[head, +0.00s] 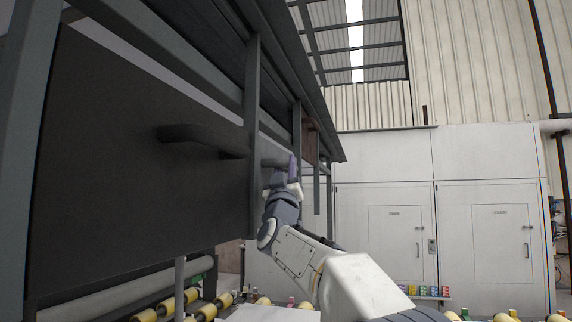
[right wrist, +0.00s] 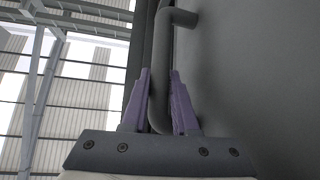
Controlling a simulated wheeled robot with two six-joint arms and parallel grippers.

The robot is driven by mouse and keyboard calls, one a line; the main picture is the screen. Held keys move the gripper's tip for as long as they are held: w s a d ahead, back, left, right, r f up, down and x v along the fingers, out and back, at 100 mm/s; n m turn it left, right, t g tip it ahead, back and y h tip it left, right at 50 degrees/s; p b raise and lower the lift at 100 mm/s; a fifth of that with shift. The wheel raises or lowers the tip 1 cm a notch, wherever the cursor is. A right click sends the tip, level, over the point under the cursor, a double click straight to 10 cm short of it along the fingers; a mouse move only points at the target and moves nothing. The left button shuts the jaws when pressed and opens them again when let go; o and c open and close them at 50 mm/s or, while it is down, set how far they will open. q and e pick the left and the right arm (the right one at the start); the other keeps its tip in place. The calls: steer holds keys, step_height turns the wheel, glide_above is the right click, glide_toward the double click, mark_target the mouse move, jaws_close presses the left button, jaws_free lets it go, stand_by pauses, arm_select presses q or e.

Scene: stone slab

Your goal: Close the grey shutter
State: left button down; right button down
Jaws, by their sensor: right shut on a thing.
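My left gripper is not in view.
Rollers with yellow ends (head: 185,302) lie below.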

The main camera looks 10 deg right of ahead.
steer(key=shift+f, duration=0.7)
steer(key=shift+w, duration=0.1)
steer(key=c, duration=0.7)
jaws_free()
steer(key=b+v, duration=0.7)
steer(key=v, duration=0.3)
steer(key=shift+s+a+f+b, duration=0.1)
steer(key=shift+s+b, duration=0.2)
